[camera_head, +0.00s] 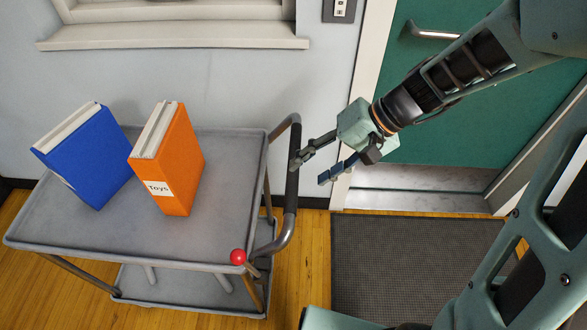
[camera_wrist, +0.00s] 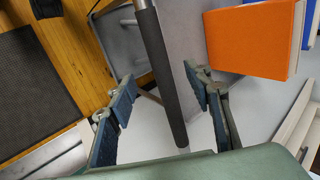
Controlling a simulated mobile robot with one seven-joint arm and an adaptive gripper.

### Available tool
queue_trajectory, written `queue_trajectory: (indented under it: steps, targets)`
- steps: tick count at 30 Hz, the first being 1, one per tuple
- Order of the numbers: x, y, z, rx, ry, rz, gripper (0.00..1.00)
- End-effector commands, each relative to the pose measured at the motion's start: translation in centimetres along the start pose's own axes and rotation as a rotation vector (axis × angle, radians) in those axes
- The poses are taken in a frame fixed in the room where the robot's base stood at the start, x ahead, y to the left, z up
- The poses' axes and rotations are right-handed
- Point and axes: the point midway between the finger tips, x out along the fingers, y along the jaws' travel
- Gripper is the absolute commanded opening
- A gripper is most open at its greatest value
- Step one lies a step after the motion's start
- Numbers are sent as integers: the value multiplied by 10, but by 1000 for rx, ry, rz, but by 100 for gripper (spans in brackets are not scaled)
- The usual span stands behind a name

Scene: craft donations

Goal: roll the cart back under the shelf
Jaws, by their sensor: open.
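The grey two-tier cart (camera_head: 75,225) stands by the wall at the left of the head view. Its dark-gripped handle (camera_head: 291,180) is at its right end, toward my gripper (camera_head: 308,172). My gripper is open. In the wrist view the handle (camera_wrist: 172,85) runs between the two spread fingers (camera_wrist: 160,80), and no firm hold shows. A blue binder (camera_head: 95,160) and an orange binder (camera_head: 180,175) labelled "Toys" stand on the cart's top. A pale ledge (camera_head: 175,38) juts from the wall behind the cart; I cannot tell whether it is the shelf.
A red knob (camera_head: 238,257) is at the cart's near right corner. A green door (camera_head: 440,135) with a metal handle is at the right, behind my arm. A dark mat (camera_head: 400,255) lies before it. Wooden floor (camera_head: 25,285) shows at the lower left.

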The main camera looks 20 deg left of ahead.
Motion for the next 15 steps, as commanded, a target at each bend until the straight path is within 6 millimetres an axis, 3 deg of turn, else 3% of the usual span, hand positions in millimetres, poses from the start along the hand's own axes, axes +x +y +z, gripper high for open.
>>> queue_trajectory:
  steps: [1, 6, 15]
  targets:
    - [16, 3, 1, -1, -3, 0, 46]
    - [45, 4, 0, -2, 0, 1, 46]
    - [73, 2, -1, -1, 1, 1, 46]
